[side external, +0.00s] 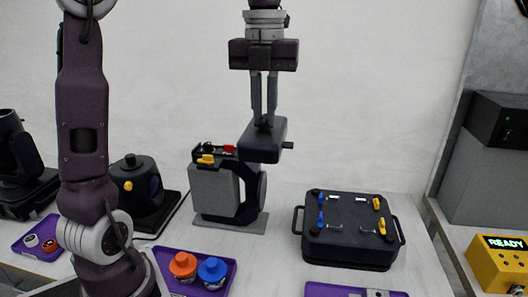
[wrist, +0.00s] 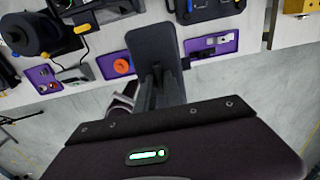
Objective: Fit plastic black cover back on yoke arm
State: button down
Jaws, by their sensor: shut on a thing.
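My gripper (side external: 264,118) is shut on the black plastic cover (side external: 263,142), a flat dark slab with rounded corners and a small tab at its right. In the wrist view the cover (wrist: 152,45) hangs beyond my fingers (wrist: 158,82). The yoke arm (side external: 213,190) is a grey housing beside a black round part on a grey base. Its top is open, showing red and dark parts and a yellow knob. The cover is above and right of this opening in the side view. It looks apart from the opening, but the depth gap is hard to judge.
A black case (side external: 348,240) with yellow and blue clips stands to the right. A purple tray (side external: 160,250) with orange and blue caps is in front. A black lamp unit (side external: 135,188) stands left. A yellow READY box (side external: 500,264) is far right.

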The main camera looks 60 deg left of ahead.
jog(key=shift+r, duration=0.9)
jog(key=a+n, duration=0.2)
jog(key=n, duration=0.2)
jog(key=w+a+n, duration=0.1)
jog(key=a+n, duration=0.1)
jog(key=n, duration=0.2)
jog(key=w+a+n, duration=0.1)
jog(key=a+n, duration=0.1)
jog(key=n, duration=0.2)
jog(key=shift+r, duration=0.1)
jog(key=a+m, duration=2)
jog(key=m, duration=1)
jog(key=shift+s+d+f, duration=0.1)
jog(key=shift+s+f, duration=0.05)
jog(key=shift+f, duration=1.9)
jog(key=shift+s+d+f, duration=0.1)
jog(key=shift+f, duration=1.9)
jog(key=shift+s+d+f, duration=0.1)
jog(key=shift+s+f, duration=0.05)
jog(key=shift+f, duration=1.9)
jog(key=shift+f, duration=1.45)
jog(key=c, duration=1.4)
grip_release()
